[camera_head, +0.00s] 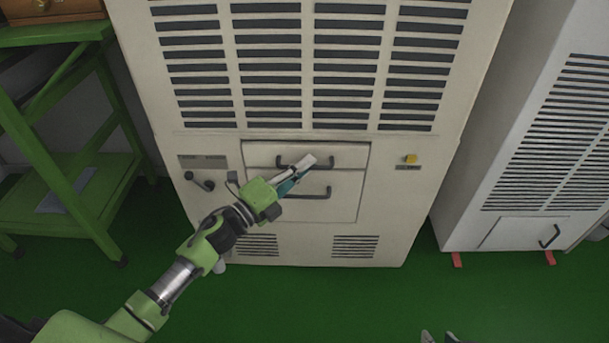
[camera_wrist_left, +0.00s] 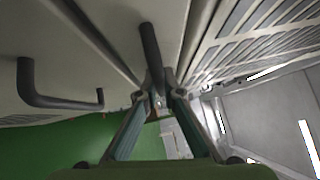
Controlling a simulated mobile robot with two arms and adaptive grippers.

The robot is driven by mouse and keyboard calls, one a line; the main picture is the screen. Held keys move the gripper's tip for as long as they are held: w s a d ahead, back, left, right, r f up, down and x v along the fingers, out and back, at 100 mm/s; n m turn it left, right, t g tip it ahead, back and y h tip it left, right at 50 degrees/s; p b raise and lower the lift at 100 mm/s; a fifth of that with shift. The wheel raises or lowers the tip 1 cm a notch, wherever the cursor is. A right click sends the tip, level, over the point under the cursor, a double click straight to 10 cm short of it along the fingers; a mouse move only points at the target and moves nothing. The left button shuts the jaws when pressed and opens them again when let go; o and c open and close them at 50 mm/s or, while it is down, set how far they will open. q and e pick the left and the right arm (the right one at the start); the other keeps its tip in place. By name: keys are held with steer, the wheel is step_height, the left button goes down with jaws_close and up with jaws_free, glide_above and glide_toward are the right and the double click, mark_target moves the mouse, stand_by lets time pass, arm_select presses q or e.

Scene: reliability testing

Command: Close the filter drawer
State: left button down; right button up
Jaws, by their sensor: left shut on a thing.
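The large beige cabinet has a shallow upper drawer (camera_head: 355,154) with a dark bar handle (camera_head: 327,166). Below it is a taller panel (camera_head: 345,207) with a similar handle (camera_head: 322,195). My left gripper (camera_head: 306,165) reaches in from the lower left and is shut on the upper drawer's handle, hiding its middle. In the left wrist view the held handle (camera_wrist_left: 150,55) runs between the fingertips (camera_wrist_left: 158,92), and the lower handle (camera_wrist_left: 60,101) is to the left, apart from the gripper. How far the drawer sticks out is hard to tell.
A green metal shelf stand (camera_head: 90,165) is at the left. A second vented cabinet (camera_head: 470,215) stands at the right. The green floor (camera_head: 340,305) in front is clear.

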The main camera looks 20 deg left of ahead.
arm_select(q)
steer(key=shift+w+a, duration=0.15)
steer(key=shift+w, duration=0.05)
steer(key=c, duration=2.4)
jaws_free()
steer(key=shift+w, duration=0.1)
steer(key=shift+c, duration=0.2)
steer(key=shift+s+a+f, duration=0.15)
steer(key=shift+s+a, duration=0.1)
steer(key=shift+s, duration=0.2)
steer(key=v, duration=1.1)
